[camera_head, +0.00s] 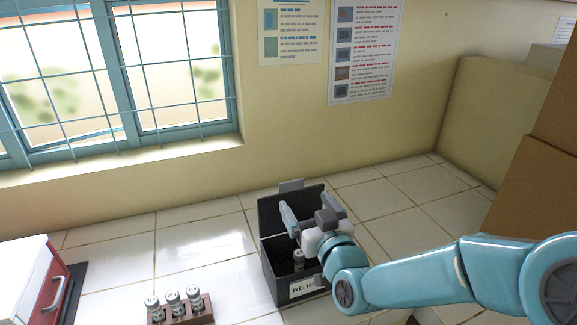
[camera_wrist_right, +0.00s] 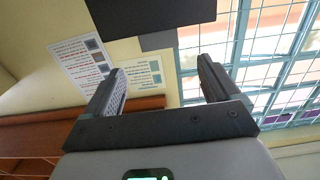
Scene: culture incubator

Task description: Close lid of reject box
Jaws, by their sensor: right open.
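The reject box (camera_head: 268,265) is a black box with a white label on its front, standing on the tiled surface. Its dark lid (camera_head: 268,213) stands raised at the back, with a grey tab (camera_head: 291,185) on its top edge. A vial (camera_head: 298,258) stands inside the box. My right gripper (camera_head: 303,202) is open and empty, above the box and in front of the lid, hiding part of both. In the right wrist view, the lid (camera_wrist_right: 150,12) and its tab (camera_wrist_right: 158,40) show beyond the open fingers (camera_wrist_right: 162,75). My left gripper is out of view.
A wooden rack (camera_head: 203,316) with three capped vials stands left of the box. A white and red unit (camera_head: 42,290) with a handle is at the far left. Brown boxes (camera_head: 535,180) stand at right. Tiles behind the box are clear up to the wall.

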